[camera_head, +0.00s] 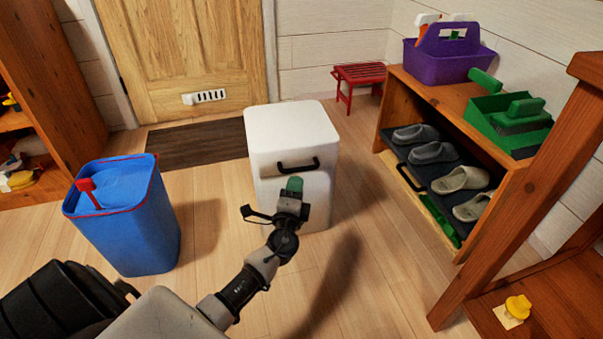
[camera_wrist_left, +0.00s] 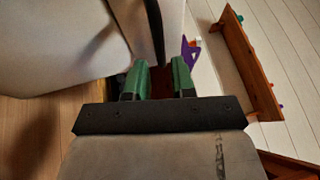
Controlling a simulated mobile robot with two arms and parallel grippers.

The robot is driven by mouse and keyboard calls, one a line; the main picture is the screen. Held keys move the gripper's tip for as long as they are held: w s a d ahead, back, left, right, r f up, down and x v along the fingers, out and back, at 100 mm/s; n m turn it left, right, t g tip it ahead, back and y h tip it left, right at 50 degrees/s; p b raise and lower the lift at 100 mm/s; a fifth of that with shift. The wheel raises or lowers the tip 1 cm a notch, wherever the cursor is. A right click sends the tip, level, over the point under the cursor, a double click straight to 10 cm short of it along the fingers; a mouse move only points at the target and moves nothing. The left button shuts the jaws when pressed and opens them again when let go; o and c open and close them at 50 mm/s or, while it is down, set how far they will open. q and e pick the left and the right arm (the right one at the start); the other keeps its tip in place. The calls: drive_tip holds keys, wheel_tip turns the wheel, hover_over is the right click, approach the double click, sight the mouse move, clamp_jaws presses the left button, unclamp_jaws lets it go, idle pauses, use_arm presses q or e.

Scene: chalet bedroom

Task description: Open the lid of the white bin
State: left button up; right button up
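The white bin (camera_head: 291,200) stands on the floor in the middle of the head view. Its lid (camera_head: 290,125) is closed and has a black handle (camera_head: 298,165) on its front. My left gripper (camera_head: 294,184), with green fingertips, is in front of the bin just below the handle. In the left wrist view, the two fingers of the left gripper (camera_wrist_left: 159,70) are apart, and the black handle (camera_wrist_left: 154,30) lines up with the gap between them. I cannot tell whether they touch it. My right gripper is not in view.
A blue bin (camera_head: 130,225) with a red handle stands to the left. A wooden shoe rack (camera_head: 400,100) with shoes, a purple caddy (camera_head: 445,60) and a green box (camera_head: 505,130) stands to the right. A red stool (camera_head: 360,75) is behind. Floor between the bins is clear.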

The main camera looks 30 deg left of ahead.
sight(299, 169)
use_arm(q)
drive_tip(key=b+x, duration=0.1)
drive_tip(key=x, duration=0.5)
drive_tip(key=shift+w+a, duration=0.1)
drive_tip(key=shift+w, duration=0.1)
clamp_jaws()
